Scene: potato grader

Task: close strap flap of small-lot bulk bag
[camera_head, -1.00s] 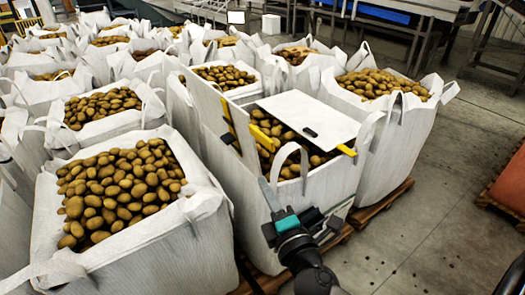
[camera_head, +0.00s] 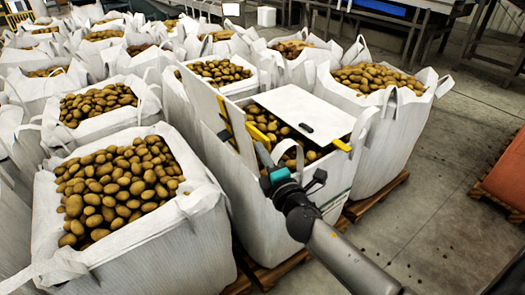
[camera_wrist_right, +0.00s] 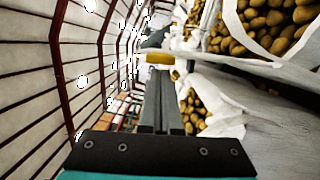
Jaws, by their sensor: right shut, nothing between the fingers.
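The small-lot bulk bag (camera_head: 255,195) is a white bag of potatoes with stiff white flaps. One flap (camera_head: 207,100) stands upright along its left side, with yellow pieces (camera_head: 228,128) on it. Another flap (camera_head: 300,108) lies slanted over part of the potatoes, with a dark slot and a yellow tab (camera_head: 342,145). My right gripper (camera_head: 262,154) is shut and empty at the bag's near top edge, close to the upright flap's near end. In the wrist view its closed fingers (camera_wrist_right: 160,82) point towards a yellow piece (camera_wrist_right: 160,58); contact cannot be told. My left gripper is out of view.
Open bags of potatoes crowd the left (camera_head: 150,245), the back and the right (camera_head: 375,145).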

